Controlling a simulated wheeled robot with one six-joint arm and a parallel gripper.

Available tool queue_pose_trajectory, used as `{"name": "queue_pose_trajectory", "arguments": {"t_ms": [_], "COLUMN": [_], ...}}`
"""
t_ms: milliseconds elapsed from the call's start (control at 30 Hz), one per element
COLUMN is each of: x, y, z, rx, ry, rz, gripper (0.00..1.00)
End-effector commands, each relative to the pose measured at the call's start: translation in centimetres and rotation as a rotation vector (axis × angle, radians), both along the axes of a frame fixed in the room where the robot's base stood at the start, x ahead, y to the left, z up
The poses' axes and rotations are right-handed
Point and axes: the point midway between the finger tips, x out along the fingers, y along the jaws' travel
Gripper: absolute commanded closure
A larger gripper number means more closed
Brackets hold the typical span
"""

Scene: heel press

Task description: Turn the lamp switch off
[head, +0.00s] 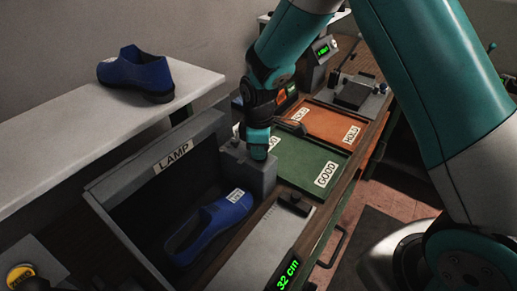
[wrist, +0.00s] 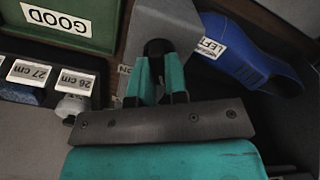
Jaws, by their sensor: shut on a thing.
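The lamp box (head: 115,190), an open grey box with a LAMP label (head: 173,156), stands at the left in the head view, and its inside looks dark. A grey switch block (head: 252,178) is at its right end. My gripper (head: 258,150) points down onto the top of this block. In the wrist view, the teal fingers of my gripper (wrist: 160,72) are shut on the dark lamp switch knob (wrist: 157,46) on the grey block (wrist: 180,20). An ON label (wrist: 125,69) shows beside the fingers, partly hidden. The switch's exact position is hard to tell.
A blue shoe (head: 213,225) labelled LEFT lies in the lamp box. Another blue shoe (head: 135,75) is on the white shelf (head: 60,150). A green GOOD tray (head: 300,162) and an orange HOLD tray (head: 325,125) lie beyond. A display (head: 288,273) reads 32 cm.

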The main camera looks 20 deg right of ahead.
Motion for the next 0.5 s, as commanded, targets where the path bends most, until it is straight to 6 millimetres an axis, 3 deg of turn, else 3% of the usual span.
{"name": "queue_pose_trajectory", "arguments": {"t_ms": [33,100,133,500], "x": [-0.04,-0.03,-0.03,0.08], "y": [0.23,0.19,0.17,0.04], "z": [0.08,0.07,0.06,0.66], "rx": [0.004,0.004,0.004,0.003], "ry": [0.000,0.001,0.001,-0.004], "rz": [0.007,0.006,0.005,0.001], "gripper": [0.79,0.63,0.61,0.61]}}
